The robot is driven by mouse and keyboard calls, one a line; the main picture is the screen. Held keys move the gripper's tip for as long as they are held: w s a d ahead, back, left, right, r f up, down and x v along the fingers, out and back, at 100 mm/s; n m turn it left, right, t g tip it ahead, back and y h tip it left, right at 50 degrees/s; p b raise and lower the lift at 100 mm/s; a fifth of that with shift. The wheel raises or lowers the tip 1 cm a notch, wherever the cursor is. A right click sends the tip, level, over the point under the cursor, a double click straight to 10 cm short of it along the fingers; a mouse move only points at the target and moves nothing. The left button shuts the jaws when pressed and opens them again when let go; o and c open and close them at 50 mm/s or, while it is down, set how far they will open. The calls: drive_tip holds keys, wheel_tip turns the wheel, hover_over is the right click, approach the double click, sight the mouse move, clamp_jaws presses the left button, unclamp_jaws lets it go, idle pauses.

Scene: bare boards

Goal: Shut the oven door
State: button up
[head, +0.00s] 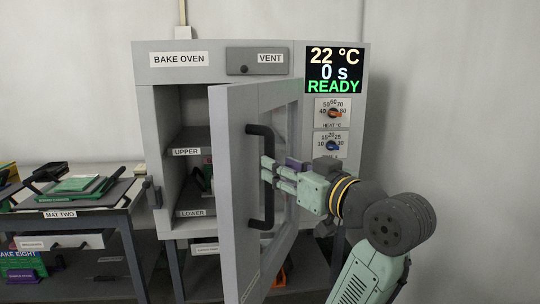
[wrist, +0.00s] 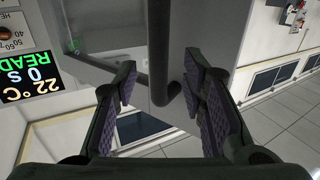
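The grey oven (head: 148,90) stands against the wall with its door (head: 232,190) partly open, swung out toward the head camera. A dark vertical handle (head: 268,205) is on the door's outer face; it also shows in the wrist view (wrist: 158,45). My gripper (head: 267,170) is at the handle, on the outer side of the door. In the wrist view my gripper (wrist: 162,82) has its fingers apart, with the handle between or just beyond the tips. I cannot tell whether they touch it.
Inside the oven are an upper shelf (head: 190,140) and a lower shelf, partly hidden by the door. The display (head: 334,70) reads 22 °C, 0 s, READY. A side table (head: 100,213) with boards stands at the left. Bare floor (wrist: 285,120) shows in the wrist view.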

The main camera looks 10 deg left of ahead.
drive_tip(key=p+x, duration=0.1)
drive_tip(key=x, duration=0.4)
drive_tip(key=shift+w+a, duration=0.1)
drive_tip(key=shift+c, duration=0.6)
clamp_jaws()
